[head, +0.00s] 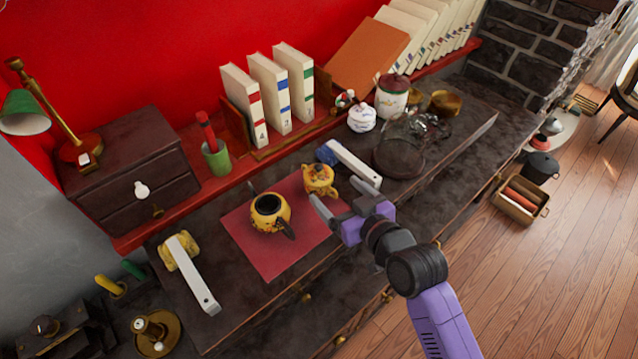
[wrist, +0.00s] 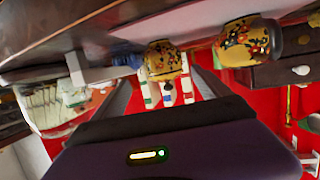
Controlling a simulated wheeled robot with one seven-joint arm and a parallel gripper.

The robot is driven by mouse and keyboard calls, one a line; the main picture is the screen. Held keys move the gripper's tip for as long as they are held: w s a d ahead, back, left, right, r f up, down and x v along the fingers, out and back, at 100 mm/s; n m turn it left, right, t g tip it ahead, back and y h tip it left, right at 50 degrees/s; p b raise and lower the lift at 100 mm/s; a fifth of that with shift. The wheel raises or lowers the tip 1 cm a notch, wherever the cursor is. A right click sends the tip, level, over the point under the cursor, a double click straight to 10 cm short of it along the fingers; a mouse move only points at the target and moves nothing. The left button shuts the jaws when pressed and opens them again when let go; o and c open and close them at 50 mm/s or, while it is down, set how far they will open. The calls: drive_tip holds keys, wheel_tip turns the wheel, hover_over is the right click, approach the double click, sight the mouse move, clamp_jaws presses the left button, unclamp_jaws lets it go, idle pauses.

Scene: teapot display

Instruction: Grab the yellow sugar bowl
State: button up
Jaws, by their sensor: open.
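The yellow sugar bowl (head: 319,180) is small, with a dark floral pattern. It stands on the dark counter's red mat, near the mat's upper right edge. My gripper (head: 334,190) is open, with its fingers pointing toward the bowl from the lower right. The bowl appears just ahead of the fingertips and looks untouched. In the wrist view, the bowl (wrist: 163,60) shows between and beyond the fingers of my gripper (wrist: 160,88).
A yellow patterned teapot (head: 268,212) stands left of the bowl on the red mat (head: 275,259). A white-handled object (head: 355,165) lies just behind the gripper. A glass dome (head: 402,152) and white jar (head: 361,118) stand farther back. Books (head: 268,92) line the wall.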

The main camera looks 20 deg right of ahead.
sight(325, 185)
drive_tip(key=x, duration=0.2)
drive_tip(key=shift+w+a, duration=0.15)
drive_tip(key=shift+w, duration=0.25)
drive_tip(key=shift+a+f+p+x, duration=0.1)
drive_tip(key=shift+p+x, duration=0.2)
drive_tip(key=shift+x, duration=1.05)
drive_tip(key=shift+a+f+p+x, duration=0.15)
drive_tip(key=shift+p+x, duration=0.15)
drive_tip(key=shift+x, duration=1.1)
drive_tip(key=shift+s, duration=0.15)
drive_tip(key=c, duration=1.5)
drive_tip(key=shift+r, duration=0.1)
